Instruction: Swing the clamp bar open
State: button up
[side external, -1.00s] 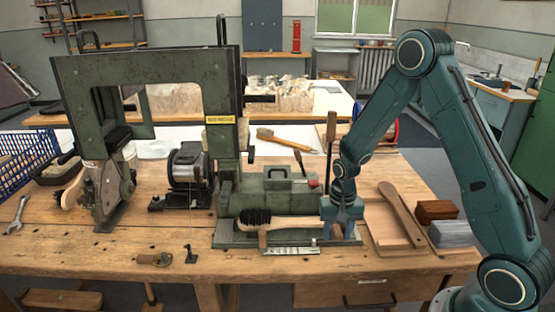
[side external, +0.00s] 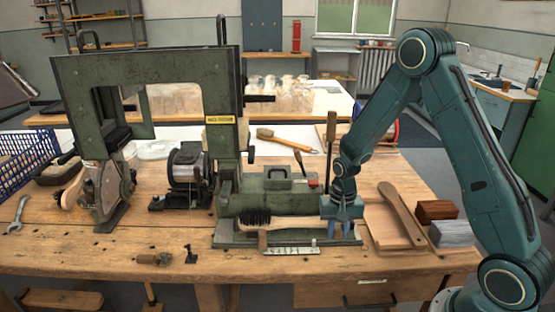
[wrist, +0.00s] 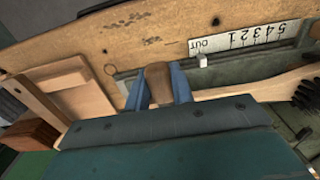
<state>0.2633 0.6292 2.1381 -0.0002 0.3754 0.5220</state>
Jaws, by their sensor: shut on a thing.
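My gripper (side external: 344,222) is low over the right end of the machine's base plate, pointing down. In the wrist view its two blue fingers (wrist: 159,84) are shut on a brown rounded wooden grip (wrist: 158,76), which looks like the handle of the clamp bar. The rest of the clamp bar cannot be made out clearly. A brush (side external: 290,222) lies on the fixture left of my gripper, its dark bristles (side external: 256,217) at the left end. In the wrist view its pale handle (wrist: 250,86) runs from the bristles toward my fingers, which hide part of it.
A ruler marked OUT (wrist: 235,38) lies along the fixture's front edge. Right of my gripper are a wooden tray (side external: 388,228), a wooden paddle (side external: 402,210) and two blocks (side external: 437,211). The green machine frame (side external: 222,120) rises to the left. The front bench strip is mostly clear.

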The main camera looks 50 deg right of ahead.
jog(key=shift+r, duration=0.4)
jog(key=shift+w+d+r, duration=0.1)
jog(key=shift+w+r, duration=0.05)
jog(key=shift+r, duration=0.4)
